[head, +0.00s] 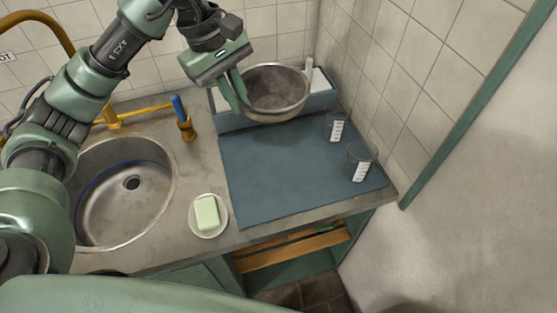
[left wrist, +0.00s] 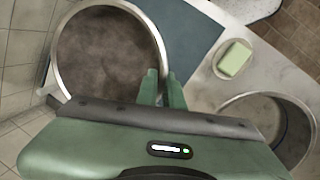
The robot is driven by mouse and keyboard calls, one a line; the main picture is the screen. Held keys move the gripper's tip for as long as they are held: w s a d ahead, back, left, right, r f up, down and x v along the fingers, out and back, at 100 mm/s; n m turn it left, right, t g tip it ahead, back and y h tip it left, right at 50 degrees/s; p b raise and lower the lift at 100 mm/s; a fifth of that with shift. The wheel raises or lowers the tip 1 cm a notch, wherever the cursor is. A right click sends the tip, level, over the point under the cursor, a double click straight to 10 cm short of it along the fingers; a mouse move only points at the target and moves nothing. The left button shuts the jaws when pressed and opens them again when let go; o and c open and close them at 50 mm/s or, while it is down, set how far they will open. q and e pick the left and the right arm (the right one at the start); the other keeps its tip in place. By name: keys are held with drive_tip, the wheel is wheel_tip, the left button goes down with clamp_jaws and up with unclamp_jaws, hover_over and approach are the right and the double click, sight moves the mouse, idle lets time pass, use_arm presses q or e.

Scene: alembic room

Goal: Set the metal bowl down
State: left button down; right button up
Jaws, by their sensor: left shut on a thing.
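The round metal bowl (head: 277,92) is at the back of the counter in the head view, above the rear part of the blue-grey mat (head: 290,175). My left gripper (head: 238,98) is shut on the left side of its rim. In the left wrist view the bowl (left wrist: 108,55) looks empty, and the fingers (left wrist: 161,88) pinch its wall. The bowl looks level. I cannot tell for sure whether its underside touches anything. My right gripper is not in view.
Two clear beakers (head: 338,126) (head: 358,163) stand on the mat's right side. A soap dish (head: 209,228) with green soap lies left of the mat, near the sink (head: 125,205). The mat's front and middle are clear.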

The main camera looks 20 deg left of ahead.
use_arm(q)
drive_tip(key=f+p, duration=0.2)
drive_tip(key=f, duration=1.3)
drive_tip(key=shift+s+p, duration=0.2)
drive_tip(key=shift+p, duration=0.2)
drive_tip(key=x, duration=0.1)
drive_tip(key=p+x, duration=0.1)
drive_tip(key=x, duration=0.1)
drive_tip(key=shift+s+a+f, duration=0.15)
drive_tip(key=shift+s+a, duration=0.05)
drive_tip(key=shift+a, duration=0.15)
drive_tip(key=shift+f, duration=0.25)
drive_tip(key=shift+f+b, duration=0.2)
drive_tip(key=shift+b, duration=0.2)
drive_tip(key=c, duration=1.5)
unclamp_jaws()
drive_tip(key=shift+c, duration=0.2)
drive_tip(key=shift+r, duration=0.1)
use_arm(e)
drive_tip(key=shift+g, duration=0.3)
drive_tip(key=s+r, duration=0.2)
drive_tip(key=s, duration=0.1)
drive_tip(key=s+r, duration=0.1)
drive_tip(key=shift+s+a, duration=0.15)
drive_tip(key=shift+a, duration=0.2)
